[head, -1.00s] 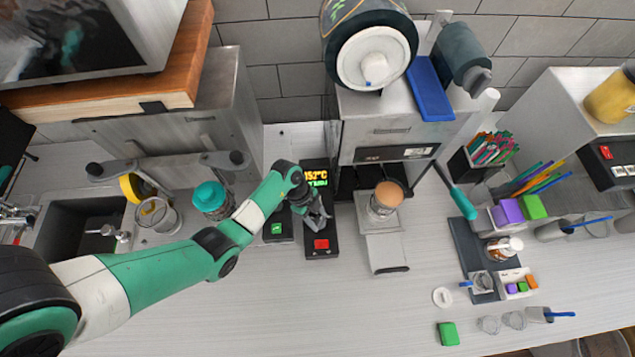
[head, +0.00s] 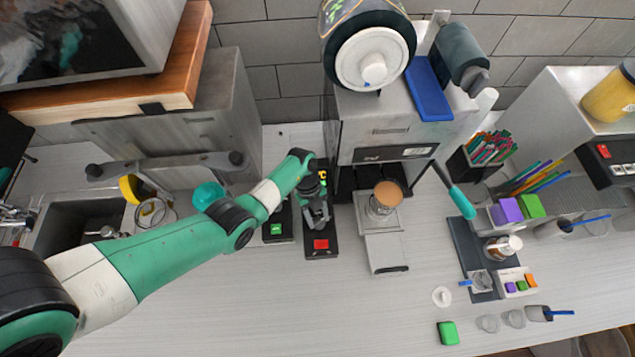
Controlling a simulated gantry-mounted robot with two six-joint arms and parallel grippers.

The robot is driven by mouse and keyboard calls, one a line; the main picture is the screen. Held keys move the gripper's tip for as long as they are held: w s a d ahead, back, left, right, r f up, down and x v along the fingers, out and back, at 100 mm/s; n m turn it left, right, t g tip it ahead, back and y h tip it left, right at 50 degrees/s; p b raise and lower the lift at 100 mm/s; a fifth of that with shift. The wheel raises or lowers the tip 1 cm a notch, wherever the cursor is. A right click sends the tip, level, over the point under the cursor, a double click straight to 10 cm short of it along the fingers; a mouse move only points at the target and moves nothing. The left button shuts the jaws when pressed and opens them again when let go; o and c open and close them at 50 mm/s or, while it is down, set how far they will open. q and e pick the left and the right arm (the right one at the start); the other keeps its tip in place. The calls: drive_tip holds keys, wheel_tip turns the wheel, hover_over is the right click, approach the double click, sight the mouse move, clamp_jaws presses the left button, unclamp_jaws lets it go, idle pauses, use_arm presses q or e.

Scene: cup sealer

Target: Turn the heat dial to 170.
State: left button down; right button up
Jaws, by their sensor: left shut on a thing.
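The heat control panel (head: 321,249) is a narrow black unit lying on the counter left of the cup sealer, with a red button (head: 321,244) near its front end. My left gripper (head: 317,222) is over the middle of the panel, pointing down and shut on the heat dial. The dial itself is hidden under the gripper. The panel's lit display (head: 323,174) is mostly covered by my left wrist, so its number cannot be read. My right gripper is not in view.
The cup sealer (head: 390,132) stands just right of the panel, with a cup (head: 382,201) on its tray. A small black box with a green button (head: 277,229) sits close on the left. The counter in front of the panel is clear.

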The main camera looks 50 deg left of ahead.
use_arm(q)
drive_tip(key=shift+m, duration=0.3)
drive_tip(key=shift+c, duration=1.4)
unclamp_jaws()
drive_tip(key=shift+r, duration=0.1)
drive_tip(key=shift+w+a+r, duration=0.1)
drive_tip(key=shift+a+r, duration=0.05)
drive_tip(key=shift+r, duration=0.2)
drive_tip(key=p+v, duration=0.2)
drive_tip(key=v, duration=0.8)
drive_tip(key=shift+r+p, duration=0.3)
drive_tip(key=shift+r, duration=0.05)
